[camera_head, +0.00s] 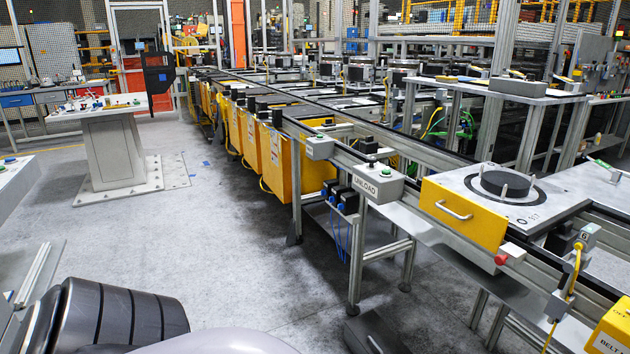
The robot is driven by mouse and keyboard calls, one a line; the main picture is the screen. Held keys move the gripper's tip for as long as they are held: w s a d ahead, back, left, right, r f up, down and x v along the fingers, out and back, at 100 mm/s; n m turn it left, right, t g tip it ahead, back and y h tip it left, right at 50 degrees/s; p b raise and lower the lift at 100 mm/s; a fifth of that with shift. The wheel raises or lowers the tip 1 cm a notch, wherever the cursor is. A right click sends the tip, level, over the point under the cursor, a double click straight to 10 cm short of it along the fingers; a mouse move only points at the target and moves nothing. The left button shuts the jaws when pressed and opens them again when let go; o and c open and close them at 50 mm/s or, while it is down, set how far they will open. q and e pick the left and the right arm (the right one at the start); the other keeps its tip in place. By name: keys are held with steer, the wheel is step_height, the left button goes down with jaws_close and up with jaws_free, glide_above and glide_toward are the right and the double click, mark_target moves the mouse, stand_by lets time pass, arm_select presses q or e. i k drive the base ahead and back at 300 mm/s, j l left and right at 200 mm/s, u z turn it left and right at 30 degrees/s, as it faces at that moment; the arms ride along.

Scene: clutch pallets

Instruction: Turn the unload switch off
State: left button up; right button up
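The unload switch is a grey box (372,184) with an "UNLOAD" label on its front face. It is mounted on the near side of the conveyor rail, right of the picture's middle. A green button (386,172) sits on its top; whether it is on or off I cannot tell. Neither of my grippers is in view, and nothing of mine touches the box. A dark ribbed part and a pale rounded part, which look like my own body, show at the bottom left.
A similar grey box (320,147) with a green button is farther along the rail. A pallet with a yellow front (462,212) and a black disc (507,184) sits right of the unload box. A red knob (501,258) is below it. The grey floor (225,240) left of the conveyor is clear.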

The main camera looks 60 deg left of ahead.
mark_target(372, 160)
steer(key=u, duration=1.5)
steer(key=i+j+z, duration=0.35)
steer(key=i+j, duration=0.2)
steer(key=i, duration=0.15)
steer(key=i+j+z, duration=0.4)
steer(key=i+j, duration=0.2)
steer(key=j, duration=0.15)
